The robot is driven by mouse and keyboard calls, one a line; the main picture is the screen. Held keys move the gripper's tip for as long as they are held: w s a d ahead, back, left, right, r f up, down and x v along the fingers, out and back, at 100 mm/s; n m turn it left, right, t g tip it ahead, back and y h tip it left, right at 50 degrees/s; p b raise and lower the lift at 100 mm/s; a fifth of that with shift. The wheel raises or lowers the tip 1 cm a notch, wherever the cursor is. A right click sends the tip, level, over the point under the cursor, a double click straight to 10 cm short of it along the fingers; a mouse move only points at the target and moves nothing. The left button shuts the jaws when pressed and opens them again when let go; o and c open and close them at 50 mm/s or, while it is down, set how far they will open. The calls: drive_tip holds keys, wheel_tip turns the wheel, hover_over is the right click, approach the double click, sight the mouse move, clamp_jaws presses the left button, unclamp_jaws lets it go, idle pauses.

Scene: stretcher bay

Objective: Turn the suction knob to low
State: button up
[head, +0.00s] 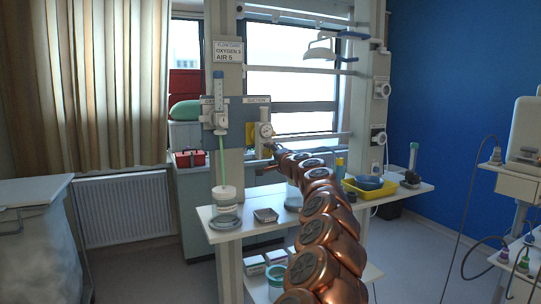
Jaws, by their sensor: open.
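The suction unit (264,130), with a round white gauge, is mounted on the wall rail under a sign that seems to read "SUCTION". Its knob is too small to make out, so I cannot tell its setting. My arm hides part of the area below and right of the unit.
A flowmeter (219,100) with a green tube hangs left of the suction unit. A yellow tray (352,190) with a blue bowl stands right. A covered stretcher (35,235) is far left.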

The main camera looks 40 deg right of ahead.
drive_tip(key=shift+v, duration=1.7)
approach(269, 153)
drive_tip(key=shift+v, duration=1.3)
